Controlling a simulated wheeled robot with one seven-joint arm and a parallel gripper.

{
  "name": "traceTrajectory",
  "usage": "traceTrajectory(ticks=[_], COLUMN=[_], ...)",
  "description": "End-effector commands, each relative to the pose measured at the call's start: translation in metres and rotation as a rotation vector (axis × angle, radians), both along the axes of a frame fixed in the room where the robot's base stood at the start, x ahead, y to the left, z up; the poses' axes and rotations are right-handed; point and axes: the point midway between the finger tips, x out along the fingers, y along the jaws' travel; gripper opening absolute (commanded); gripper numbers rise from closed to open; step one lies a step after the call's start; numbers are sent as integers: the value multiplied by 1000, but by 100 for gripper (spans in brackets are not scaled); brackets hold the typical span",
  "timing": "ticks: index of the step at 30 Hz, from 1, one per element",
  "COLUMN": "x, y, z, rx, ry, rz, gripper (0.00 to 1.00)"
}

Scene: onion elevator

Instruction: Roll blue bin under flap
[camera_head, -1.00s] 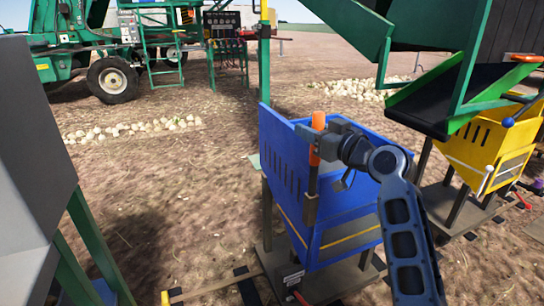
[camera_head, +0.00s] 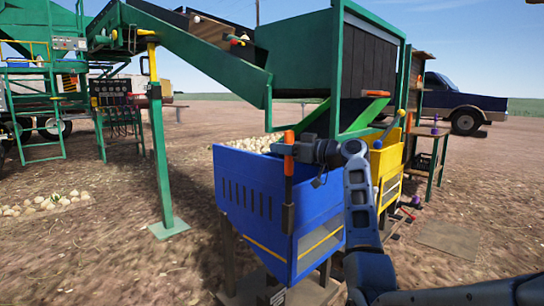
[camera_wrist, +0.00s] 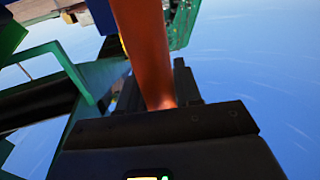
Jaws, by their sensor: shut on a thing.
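The blue bin (camera_head: 262,212) stands on a wheeled base in the middle of the head view, its slotted side facing me. An orange handle (camera_head: 289,148) stands upright at its near corner. My gripper (camera_head: 297,151) is shut on this handle; in the wrist view the orange bar (camera_wrist: 145,50) passes between the jaws. The green flap and chute (camera_head: 355,115) hang behind and above the bin. The far rim of the bin is partly hidden by my arm, so I cannot tell how far it sits under the flap.
A yellow bin (camera_head: 385,165) stands just behind to the right. A green post with a foot plate (camera_head: 168,227) stands to the left. A white onion pile (camera_head: 45,204) lies at far left. A blue pickup (camera_head: 462,105) is parked at the back right. Open dirt lies at front left.

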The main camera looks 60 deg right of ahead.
Motion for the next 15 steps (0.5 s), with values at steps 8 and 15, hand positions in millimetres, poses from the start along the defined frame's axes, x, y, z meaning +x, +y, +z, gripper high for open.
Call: traceTrajectory(ticks=[8, 15], x=[0, 0], y=[-6, -8], z=[0, 0], rx=[0, 0], ry=[2, 1], rz=[-1, -7], gripper=[0, 38])
